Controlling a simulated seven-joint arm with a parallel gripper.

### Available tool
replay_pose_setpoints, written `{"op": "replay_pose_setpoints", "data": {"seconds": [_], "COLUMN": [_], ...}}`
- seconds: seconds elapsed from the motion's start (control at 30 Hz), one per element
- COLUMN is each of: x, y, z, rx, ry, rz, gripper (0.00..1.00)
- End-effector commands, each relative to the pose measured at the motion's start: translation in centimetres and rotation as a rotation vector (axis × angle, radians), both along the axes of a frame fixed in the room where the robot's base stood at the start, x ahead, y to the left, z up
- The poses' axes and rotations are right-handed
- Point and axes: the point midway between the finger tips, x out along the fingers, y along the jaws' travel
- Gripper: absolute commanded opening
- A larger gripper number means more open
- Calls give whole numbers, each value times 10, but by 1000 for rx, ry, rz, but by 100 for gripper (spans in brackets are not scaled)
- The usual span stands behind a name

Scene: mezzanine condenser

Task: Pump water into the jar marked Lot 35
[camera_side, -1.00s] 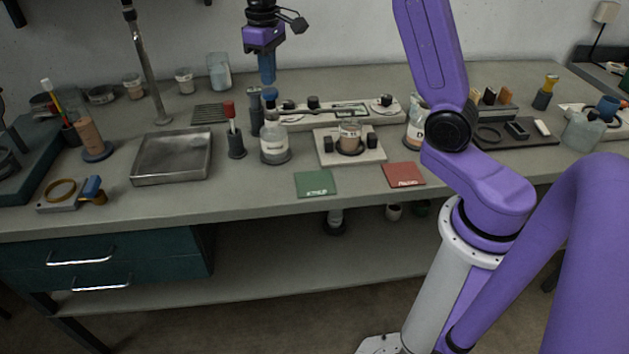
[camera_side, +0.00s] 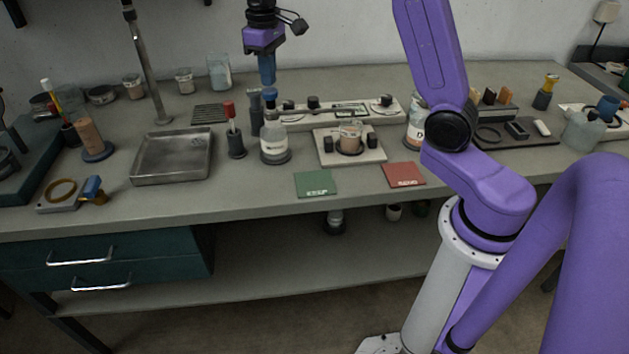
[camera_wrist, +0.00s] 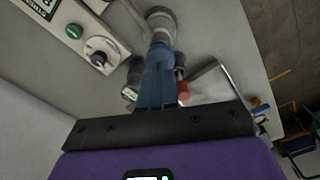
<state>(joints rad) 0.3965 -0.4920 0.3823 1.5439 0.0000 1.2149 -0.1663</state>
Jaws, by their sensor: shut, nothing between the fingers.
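My gripper (camera_side: 267,80) hangs above the bench, its blue fingers together and empty, just above a clear pump bottle (camera_side: 273,145) with a white label and a blue-grey top. In the wrist view my gripper (camera_wrist: 159,50) points at a grey round-ended shape that seems to be this bottle; contact cannot be told. A small jar (camera_side: 350,137) with brownish contents and a pale label sits in a holder on a light plate (camera_side: 375,153). Another labelled jar (camera_side: 413,132) stands to its right, partly behind my arm. The jar labels are too small to read surely.
A red-topped tool in a dark stand (camera_side: 236,145) and a dark grey-capped post (camera_side: 255,115) stand close to the bottle. A metal tray (camera_side: 172,157) lies left. A control strip (camera_side: 335,116) runs behind. Green (camera_side: 315,183) and red (camera_side: 404,175) mats lie in front.

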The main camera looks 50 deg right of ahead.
Motion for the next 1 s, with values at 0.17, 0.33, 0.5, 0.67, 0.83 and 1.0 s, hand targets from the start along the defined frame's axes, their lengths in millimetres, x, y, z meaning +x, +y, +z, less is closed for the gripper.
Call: {"op": "replay_pose_setpoints", "data": {"seconds": [0.17, 0.33, 0.5, 0.67, 0.83, 1.0], "x": [0, 0, 0, 0, 0, 0], "y": [0, 0, 0, 0, 0, 0], "z": [-5, -10, -14, -18, -23, -27], "rx": [-1, 0, -1, 0, -1, 0], "ry": [2, 1, 2, 1, 3, 1], "rz": [0, 0, 0, 0, 0, 0], "gripper": [0, 0, 0, 0, 0, 0]}}
